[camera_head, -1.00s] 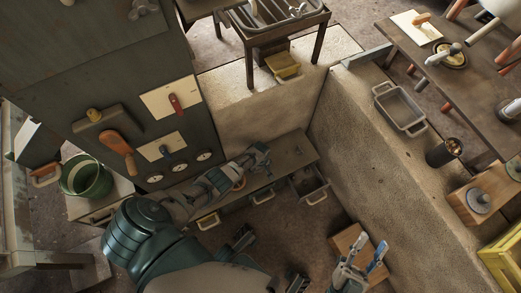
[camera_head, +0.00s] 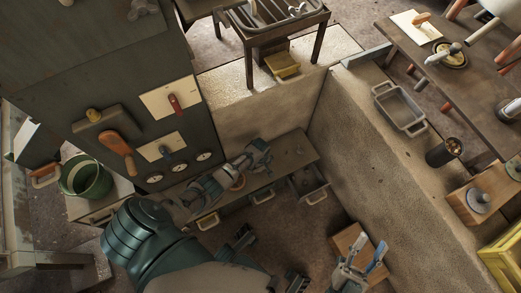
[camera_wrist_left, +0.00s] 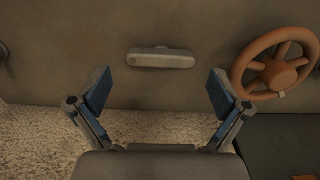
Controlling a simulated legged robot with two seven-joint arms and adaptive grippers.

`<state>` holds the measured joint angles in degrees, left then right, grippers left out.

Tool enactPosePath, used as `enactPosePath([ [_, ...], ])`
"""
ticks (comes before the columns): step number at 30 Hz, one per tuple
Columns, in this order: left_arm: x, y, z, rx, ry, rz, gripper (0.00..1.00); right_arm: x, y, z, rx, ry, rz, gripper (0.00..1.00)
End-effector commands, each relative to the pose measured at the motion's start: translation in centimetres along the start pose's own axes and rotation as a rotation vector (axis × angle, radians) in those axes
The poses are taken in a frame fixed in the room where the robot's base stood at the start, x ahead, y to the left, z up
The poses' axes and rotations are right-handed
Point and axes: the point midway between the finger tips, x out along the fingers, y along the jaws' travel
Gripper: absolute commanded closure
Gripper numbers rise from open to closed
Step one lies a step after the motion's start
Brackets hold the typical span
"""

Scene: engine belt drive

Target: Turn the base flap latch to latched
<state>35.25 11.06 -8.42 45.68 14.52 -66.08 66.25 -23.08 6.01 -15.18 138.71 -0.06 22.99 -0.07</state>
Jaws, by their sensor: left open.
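In the left wrist view a short grey bar handle (camera_wrist_left: 160,59), probably the base flap latch, lies level across a flat brown panel. My left gripper (camera_wrist_left: 158,92) is open and empty, its blue-padded fingers on either side below the bar, apart from it. In the head view my left gripper (camera_head: 262,155) is over the low bench at the cabinet's foot, and I cannot make out the bar there. My right gripper (camera_head: 370,248) is at the bottom, its fingers apart with nothing seen between them, over a wooden block.
An orange handwheel (camera_wrist_left: 276,70) is right of the bar, close to the right finger. The dark cabinet carries a red lever (camera_head: 175,103), a blue lever (camera_head: 164,150) and an orange handle (camera_head: 118,147). An open drawer (camera_head: 308,184) juts from the bench. A pale wall ledge borders the right.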

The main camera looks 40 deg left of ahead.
Motion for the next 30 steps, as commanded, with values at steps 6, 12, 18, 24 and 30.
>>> enactPosePath([
  [6,-4.0,0.1,0.0,0.0,0.0,0.004,0.0,0.0,0.0,0.0,0.0,0.0,0.0,0.6],
  [12,-7.3,0.1,-0.1,-0.002,-0.001,0.002,0.0,0.0,0.0,0.0,0.0,0.0,0.0,0.6],
  [18,-8.8,0.0,0.0,-0.002,-0.002,0.0,0.0,0.0,0.0,0.0,0.0,0.0,0.0,0.6],
  [24,-8.9,0.0,0.0,-0.002,-0.002,-0.001,0.0,0.0,0.0,0.0,-0.001,0.0,0.0,0.6],
  [30,-8.9,0.0,0.0,-0.002,-0.002,-0.001,0.0,0.1,0.1,0.2,0.0,-0.002,0.0,0.6],
])
